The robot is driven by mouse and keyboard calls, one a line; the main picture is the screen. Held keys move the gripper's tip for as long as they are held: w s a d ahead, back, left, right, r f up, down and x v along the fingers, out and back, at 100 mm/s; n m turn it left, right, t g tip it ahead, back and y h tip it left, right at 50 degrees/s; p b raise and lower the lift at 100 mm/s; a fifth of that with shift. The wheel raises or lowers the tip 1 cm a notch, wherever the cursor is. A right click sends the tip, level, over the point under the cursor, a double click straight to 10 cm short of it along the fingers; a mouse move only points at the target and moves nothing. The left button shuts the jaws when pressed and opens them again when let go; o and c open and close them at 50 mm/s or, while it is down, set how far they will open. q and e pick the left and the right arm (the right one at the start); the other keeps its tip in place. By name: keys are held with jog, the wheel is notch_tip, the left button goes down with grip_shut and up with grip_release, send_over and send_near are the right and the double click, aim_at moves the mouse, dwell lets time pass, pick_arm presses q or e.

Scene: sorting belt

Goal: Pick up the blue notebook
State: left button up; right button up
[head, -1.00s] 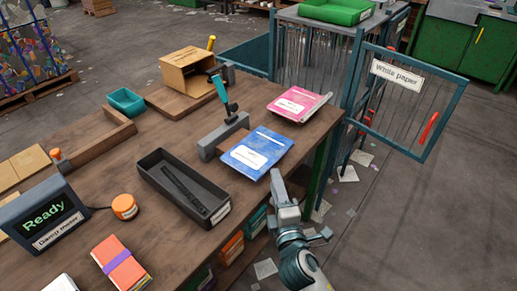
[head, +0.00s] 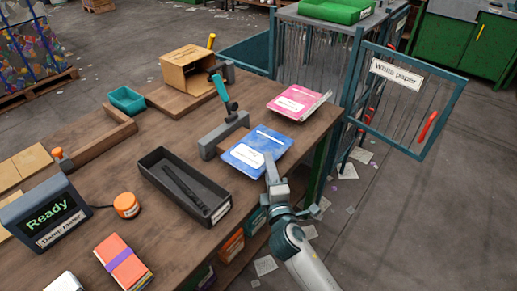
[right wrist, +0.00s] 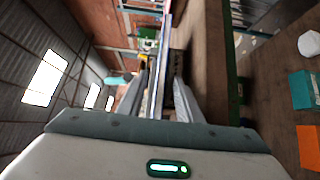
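The blue notebook (head: 245,148), with a white label, lies flat near the bench's right edge in the head view. My right gripper (head: 270,166) is at its near right edge, one finger showing above the cover. In the right wrist view, the notebook shows as a thin upright strip (right wrist: 160,70) between the two fingers of my right gripper (right wrist: 158,92). The fingers stand apart, with gaps visible beside the strip, so the gripper looks open around the edge. The lower finger is hidden in the head view. My left gripper is not in view.
A pink notebook (head: 297,101) lies behind the blue one. A grey stand with a teal-handled tool (head: 222,92) is close at its left. A black tray (head: 160,180) is nearer left. The wire cage with its open door (head: 420,112) stands to the right.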

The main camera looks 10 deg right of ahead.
aim_at(267, 150)
jog(key=w, duration=0.2)
jog(key=shift+w, duration=0.4)
jog(key=shift+f, duration=0.1)
grip_shut()
notch_tip(267, 150, up, 4)
jog(key=shift+r+p, duration=0.2)
jog(key=shift+p, duration=0.25)
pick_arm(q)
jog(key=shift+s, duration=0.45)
pick_arm(e)
jog(key=s+d+r, duration=0.2)
jog(key=d+r, duration=0.4)
jog(key=d, duration=0.5)
jog(key=shift+s+d+r, duration=0.2)
jog(key=shift+d+r, duration=0.05)
jog(key=shift+r, duration=0.1)
